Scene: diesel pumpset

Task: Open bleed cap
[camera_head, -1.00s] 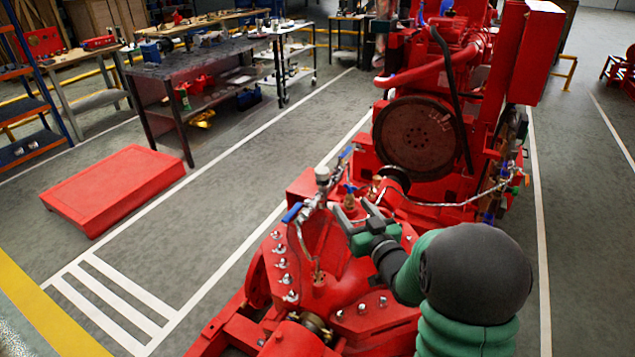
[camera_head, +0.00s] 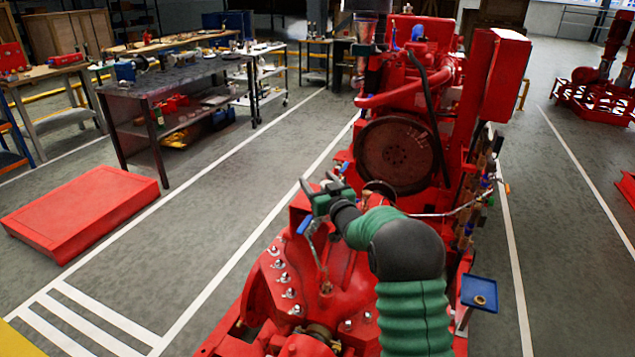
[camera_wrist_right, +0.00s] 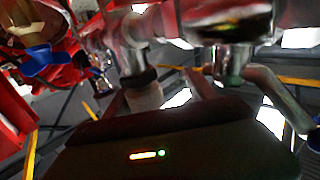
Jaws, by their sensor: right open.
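My right gripper (camera_head: 318,182) is open, with its two fingers pointing up and to the left, above the red pump casing (camera_head: 345,272). It is at the small metal pipe fitting that carries a blue lever handle (camera_head: 303,225). The gripper hides the top of this fitting in the head view, so I cannot make out the bleed cap there. In the right wrist view, blurred metal fittings (camera_wrist_right: 230,62) stand close in front of the gripper body. I cannot tell which part is the cap or whether a finger touches it. My left gripper is not in view.
A large red engine with a dark flywheel (camera_head: 396,155) stands behind the pump. A blue tray (camera_head: 480,285) holding a small brass-coloured piece is at the right. A red platform (camera_head: 85,215) lies at the left, near a workbench (camera_head: 165,85). The floor between is clear.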

